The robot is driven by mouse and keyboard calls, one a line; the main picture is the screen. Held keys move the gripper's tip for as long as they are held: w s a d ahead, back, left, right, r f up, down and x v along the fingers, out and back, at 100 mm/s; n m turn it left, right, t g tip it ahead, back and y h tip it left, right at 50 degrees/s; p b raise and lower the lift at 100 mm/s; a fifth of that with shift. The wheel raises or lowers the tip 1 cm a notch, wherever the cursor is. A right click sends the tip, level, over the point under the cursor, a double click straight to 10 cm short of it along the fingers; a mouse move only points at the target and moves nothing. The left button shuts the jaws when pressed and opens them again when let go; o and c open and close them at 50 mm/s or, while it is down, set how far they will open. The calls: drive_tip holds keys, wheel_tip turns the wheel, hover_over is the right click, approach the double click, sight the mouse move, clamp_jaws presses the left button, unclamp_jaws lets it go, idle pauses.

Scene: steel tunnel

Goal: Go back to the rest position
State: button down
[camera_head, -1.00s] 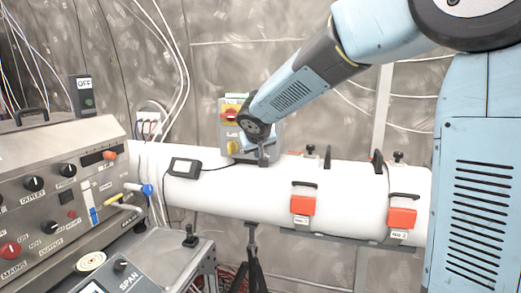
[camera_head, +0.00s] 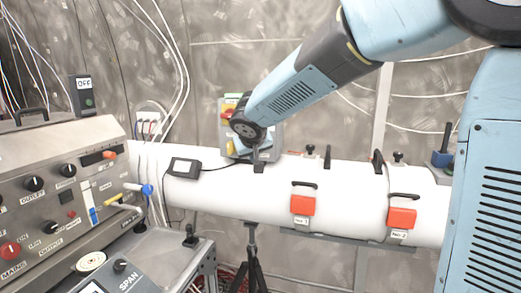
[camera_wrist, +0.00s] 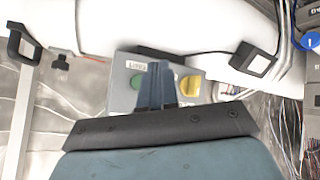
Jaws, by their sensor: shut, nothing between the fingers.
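My gripper (camera_head: 256,157) is shut and empty. In the head view it hangs in front of the grey switch box (camera_head: 272,142), just above the top of the white pipe (camera_head: 240,200). My forearm covers much of the box. In the wrist view my closed fingers (camera_wrist: 157,85) overlap the box, between its green button (camera_wrist: 136,82) and yellow knob (camera_wrist: 190,85). Whether the fingers touch the box or pipe I cannot tell.
A control console (camera_head: 60,200) and a SPAN panel (camera_head: 120,275) fill the left. A tripod (camera_head: 252,262) stands below the pipe.

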drive_tip(key=s+d+r+m+g+h, duration=0.2)
drive_tip(key=s+d, duration=1.1)
drive_tip(key=d, duration=0.3)
drive_tip(key=s+d+f+g+y, duration=0.1)
drive_tip(key=s+d+f, duration=0.1)
drive_tip(key=s, duration=0.7)
drive_tip(key=s+d+f+m+y, duration=0.1)
drive_tip(key=s+d, duration=0.2)
drive_tip(key=s, duration=0.6)
drive_tip(key=shift+d+f+g, duration=0.2)
drive_tip(key=shift+f+g, duration=0.15)
drive_tip(key=shift+g, duration=0.05)
